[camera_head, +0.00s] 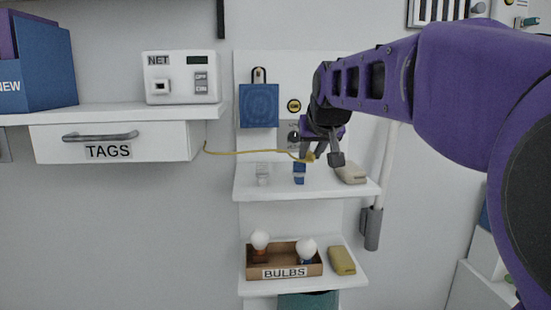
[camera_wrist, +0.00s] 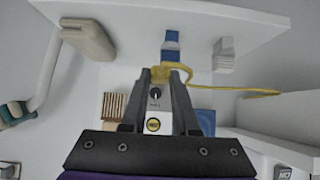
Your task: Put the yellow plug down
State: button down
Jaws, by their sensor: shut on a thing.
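The yellow plug (camera_head: 309,157) is held at the tips of my gripper (camera_head: 322,158), just above the upper white shelf. In the wrist view the plug (camera_wrist: 163,73) sits between the two dark fingers of my gripper (camera_wrist: 164,78), which are shut on it. Its yellow cord runs left in the head view to the wall near the drawer unit. The fingers hide part of the plug. I cannot tell whether it touches the shelf.
The upper shelf (camera_head: 250,190) holds a clear-white item (camera_head: 263,174), a blue item (camera_head: 299,173) and a beige item (camera_head: 351,173). A BULBS tray (camera_head: 292,271) and a yellow item (camera_head: 342,261) rest on the lower shelf. The shelf front has some free room.

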jog(key=shift+f, duration=0.45)
jog(key=shift+f+b, duration=0.45)
jog(key=shift+f, duration=0.05)
jog(key=c, duration=0.7)
grip_release()
jog(key=shift+r, duration=0.1)
